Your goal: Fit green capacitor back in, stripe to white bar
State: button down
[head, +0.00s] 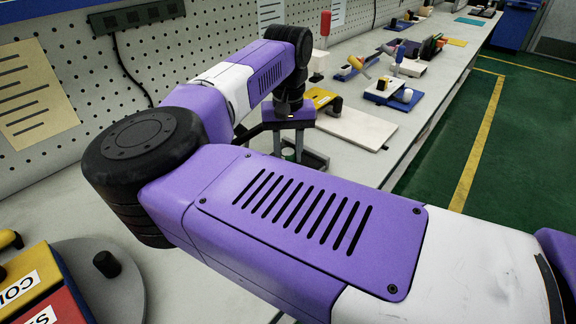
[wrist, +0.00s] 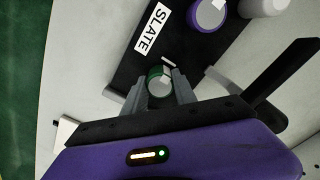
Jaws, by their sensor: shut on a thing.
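The green capacitor (wrist: 158,90) is between the fingers of my gripper (wrist: 159,84) in the wrist view, seen from its round end with a green rim and a pale patch. My gripper is shut on it. Behind it lies a dark board (wrist: 128,68) labelled SLATE. A short white bar (wrist: 169,62) shows on the board just beyond the capacitor. Whether the capacitor is seated or held above the board, I cannot tell. In the head view my gripper (head: 297,150) is low over the bench, and my arm hides most of what is below it.
In the head view a white panel (head: 355,127) lies behind my gripper, with several items farther along the bench. A round grey plate (head: 118,290) and labelled blocks (head: 30,285) are at front left.

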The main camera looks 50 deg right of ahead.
aim_at(288, 151)
jog(key=shift+f, duration=0.25)
jog(key=c, duration=0.9)
grip_release()
jog(key=shift+r, duration=0.1)
notch_tip(288, 151, up, 8)
jog(key=shift+f, duration=0.15)
